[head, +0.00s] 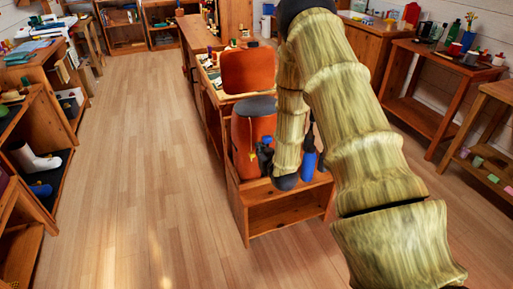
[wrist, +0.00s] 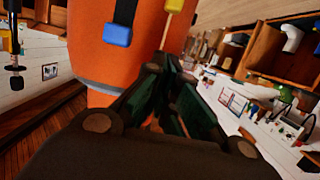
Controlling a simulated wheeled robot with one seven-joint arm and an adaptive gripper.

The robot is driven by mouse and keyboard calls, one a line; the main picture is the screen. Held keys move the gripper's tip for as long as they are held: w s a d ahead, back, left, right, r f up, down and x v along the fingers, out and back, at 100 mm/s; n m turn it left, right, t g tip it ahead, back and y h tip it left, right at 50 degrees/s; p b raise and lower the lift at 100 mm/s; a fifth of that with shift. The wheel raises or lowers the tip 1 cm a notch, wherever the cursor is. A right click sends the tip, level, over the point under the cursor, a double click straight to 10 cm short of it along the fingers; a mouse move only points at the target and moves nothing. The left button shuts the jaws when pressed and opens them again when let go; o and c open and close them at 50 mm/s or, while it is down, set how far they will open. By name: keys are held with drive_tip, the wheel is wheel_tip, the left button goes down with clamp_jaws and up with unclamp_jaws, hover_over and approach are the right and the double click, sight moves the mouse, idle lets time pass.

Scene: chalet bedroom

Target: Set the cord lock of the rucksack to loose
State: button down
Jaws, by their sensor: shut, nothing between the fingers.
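The orange rucksack (head: 247,132) with a dark top stands on a low wooden unit in the head view. Its orange side (wrist: 88,45) fills the upper left of the wrist view. A blue piece (wrist: 117,34) hangs on a dark strap there, and a yellow piece (wrist: 174,6) shows at the top edge. I cannot tell which of them is the cord lock, or its setting. My gripper (wrist: 160,78) is shut and empty, its fingers close beside the rucksack's lower edge in the picture; contact is unclear. In the head view my gripper (head: 264,154) is a small dark shape before the rucksack's right side.
A blue cylinder (head: 308,166) stands right of the rucksack. Shelves (head: 38,125) line the left wall and a side table (head: 430,95) stands at right. The floor (head: 130,150) at left is clear.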

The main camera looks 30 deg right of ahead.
drive_tip(key=shift+v, duration=1.1)
drive_tip(key=s+a+f+n+g+y+p, duration=0.15)
drive_tip(key=s+a+f+g, duration=0.25)
drive_tip(key=s+a+f, duration=0.5)
drive_tip(key=s+a+f+g+y+p, duration=0.1)
drive_tip(key=s+a+f+g+p, duration=0.25)
drive_tip(key=s+a+f, duration=0.55)
drive_tip(key=s+a+g+p, duration=0.1)
drive_tip(key=s+a+g, duration=0.2)
drive_tip(key=s, duration=0.9)
drive_tip(key=s+a+g+p, duration=0.1)
drive_tip(key=s+a+g, duration=0.3)
drive_tip(key=s, duration=0.8)
drive_tip(key=shift+s+r+n+y, duration=0.15)
drive_tip(key=shift+r+n+y, duration=0.1)
drive_tip(key=shift+n+y, duration=0.15)
drive_tip(key=shift+a, duration=0.1)
